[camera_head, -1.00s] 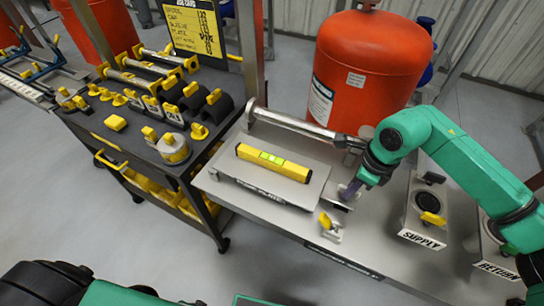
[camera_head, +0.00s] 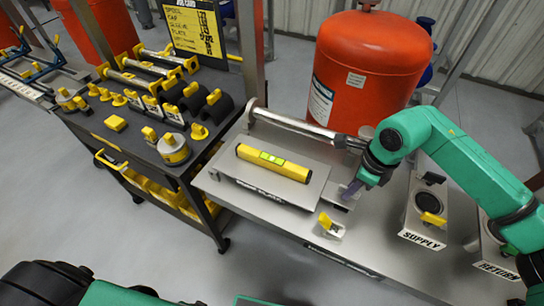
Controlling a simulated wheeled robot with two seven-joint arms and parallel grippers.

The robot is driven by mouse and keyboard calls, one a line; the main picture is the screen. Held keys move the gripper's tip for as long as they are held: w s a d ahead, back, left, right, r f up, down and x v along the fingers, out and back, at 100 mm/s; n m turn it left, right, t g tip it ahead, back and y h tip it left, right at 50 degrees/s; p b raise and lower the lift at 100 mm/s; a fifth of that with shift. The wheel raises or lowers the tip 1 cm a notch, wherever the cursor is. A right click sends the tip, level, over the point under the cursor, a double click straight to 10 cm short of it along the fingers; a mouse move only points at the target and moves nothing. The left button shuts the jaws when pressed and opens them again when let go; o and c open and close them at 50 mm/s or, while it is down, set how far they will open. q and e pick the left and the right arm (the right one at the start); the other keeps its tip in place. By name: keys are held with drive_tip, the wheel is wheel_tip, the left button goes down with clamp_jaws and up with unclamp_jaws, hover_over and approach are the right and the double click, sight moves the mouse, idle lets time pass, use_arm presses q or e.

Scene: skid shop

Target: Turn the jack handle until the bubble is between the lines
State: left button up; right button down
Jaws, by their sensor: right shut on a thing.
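The yellow spirit level (camera_head: 297,171) lies on the grey plate (camera_head: 262,186) on the metal bench. Its green vial (camera_head: 271,158) faces up, but the bubble and lines are too small to read. My right gripper (camera_head: 350,189) is at the right end of the plate, low and beside it. It is shut on what appears to be the jack handle, mostly hidden by the fingers. A small yellow-topped fitting (camera_head: 327,222) stands on the bench just in front of the gripper. Part of my left arm shows at the bottom left; its gripper is out of view.
A metal pipe (camera_head: 290,122) runs behind the plate. A large orange tank (camera_head: 365,65) stands behind the bench. The SUPPLY fitting (camera_head: 424,239) and RETURN fitting (camera_head: 495,268) are at right. A dark cart (camera_head: 180,175) with several yellow-marked parts stands at left.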

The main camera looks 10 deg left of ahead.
idle(0.4)
drive_tip(key=m, duration=0.3)
drive_tip(key=c, duration=1.4)
unclamp_jaws()
drive_tip(key=shift+m+t+b, duration=0.3)
drive_tip(key=shift+m, duration=0.1)
drive_tip(key=o, duration=0.5)
drive_tip(key=shift+c, duration=0.2)
drive_tip(key=shift+r+p, duration=2.1)
drive_tip(key=shift+r, duration=1.45)
